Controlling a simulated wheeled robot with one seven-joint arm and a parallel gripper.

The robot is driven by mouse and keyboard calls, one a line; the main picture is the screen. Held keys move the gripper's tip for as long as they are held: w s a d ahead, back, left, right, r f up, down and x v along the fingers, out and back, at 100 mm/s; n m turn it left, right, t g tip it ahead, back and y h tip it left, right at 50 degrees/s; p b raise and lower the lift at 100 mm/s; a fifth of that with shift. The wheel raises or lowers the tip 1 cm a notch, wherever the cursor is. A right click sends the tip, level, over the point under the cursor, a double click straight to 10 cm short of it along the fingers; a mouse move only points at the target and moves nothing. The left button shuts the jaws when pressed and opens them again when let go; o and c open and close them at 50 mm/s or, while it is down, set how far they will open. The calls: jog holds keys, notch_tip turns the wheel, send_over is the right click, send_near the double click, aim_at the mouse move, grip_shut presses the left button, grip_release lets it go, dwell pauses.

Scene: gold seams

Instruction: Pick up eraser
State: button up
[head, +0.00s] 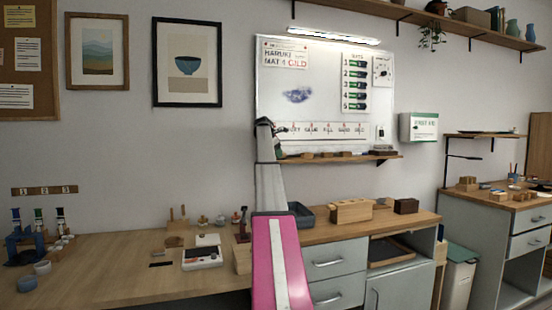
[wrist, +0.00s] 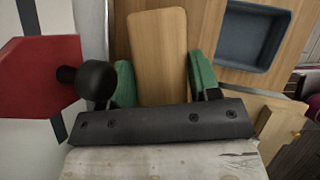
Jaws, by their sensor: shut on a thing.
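My gripper (wrist: 159,72) shows in the wrist view with its two green fingers on either side of a long, pale wooden block. This block looks like the eraser (wrist: 158,40), and the fingers are shut on it. Its underside is hidden. In the head view, my gripper (head: 279,146) is up in front of the lower left of the whiteboard, near the left end of the ledge. The eraser cannot be made out there.
The whiteboard (head: 325,83) has a blue smudge. Several small things lie on its ledge (head: 340,159). Below are a wooden counter, a blue-grey tray (wrist: 252,37) and a wooden holder (head: 351,211). A red hexagonal thing (wrist: 35,85) with a black knob shows at left in the wrist view.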

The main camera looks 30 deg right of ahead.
jog(key=shift+r, duration=0.35)
jog(key=shift+c, duration=1.1)
jog(key=shift+r, duration=0.4)
jog(key=s+a, duration=0.2)
jog(key=a, duration=0.6)
jog(key=s+a, duration=0.2)
jog(key=a, duration=0.7)
jog(key=shift+s+a, duration=0.2)
jog(key=shift+s, duration=0.1)
